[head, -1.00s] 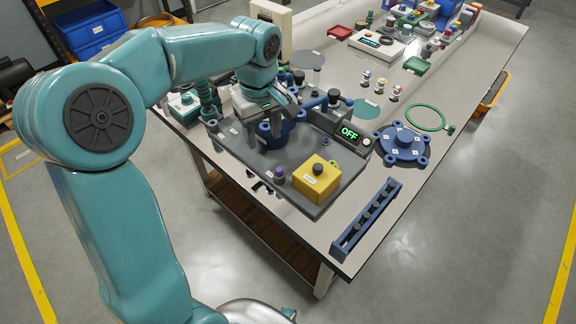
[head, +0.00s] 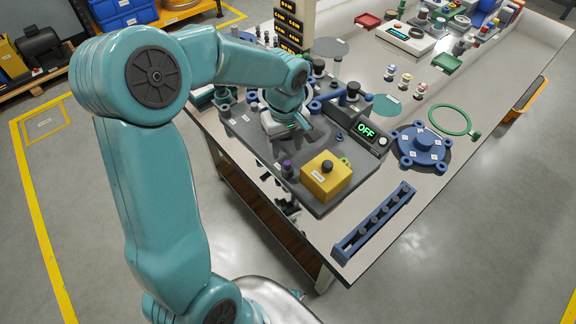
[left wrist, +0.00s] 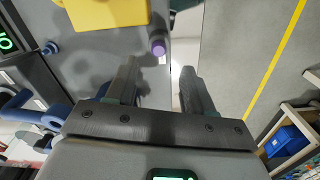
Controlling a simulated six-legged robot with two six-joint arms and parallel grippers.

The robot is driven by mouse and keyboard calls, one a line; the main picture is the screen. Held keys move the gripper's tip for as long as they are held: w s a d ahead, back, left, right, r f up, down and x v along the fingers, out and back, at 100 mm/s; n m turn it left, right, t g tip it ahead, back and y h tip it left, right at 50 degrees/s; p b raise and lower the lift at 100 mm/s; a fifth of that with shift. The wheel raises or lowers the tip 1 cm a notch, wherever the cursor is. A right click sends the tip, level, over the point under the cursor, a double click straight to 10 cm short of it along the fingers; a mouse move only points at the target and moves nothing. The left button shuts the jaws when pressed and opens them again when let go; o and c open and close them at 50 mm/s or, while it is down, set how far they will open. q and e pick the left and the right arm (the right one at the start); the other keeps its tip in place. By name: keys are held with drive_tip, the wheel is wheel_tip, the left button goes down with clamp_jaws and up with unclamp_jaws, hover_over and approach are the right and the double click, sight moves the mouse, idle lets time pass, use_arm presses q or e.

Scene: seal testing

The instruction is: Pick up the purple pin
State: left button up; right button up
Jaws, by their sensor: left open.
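The purple pin (head: 287,168) stands upright near the front left edge of the dark grey plate (head: 245,140), left of a yellow box (head: 326,178). In the left wrist view the pin's purple top (left wrist: 158,47) shows just beyond the fingertips, roughly between their lines. My left gripper (head: 290,143) is above the plate, behind the pin in the head view. Its two fingers (left wrist: 160,68) are apart with nothing between them. The fingertips are partly hidden in the head view. My right gripper is not in view.
A unit with a green OFF display (head: 366,130) stands behind the yellow box. A blue flanged part (head: 424,144) and a blue slotted rack (head: 374,222) lie to the right. The table's front edge runs close to the plate.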

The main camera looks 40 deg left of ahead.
sight(287, 163)
use_arm(q)
wheel_tip(287, 163, down, 6)
drive_tip(key=shift+d+f, duration=0.1)
drive_tip(key=shift+d, duration=0.05)
clamp_jaws()
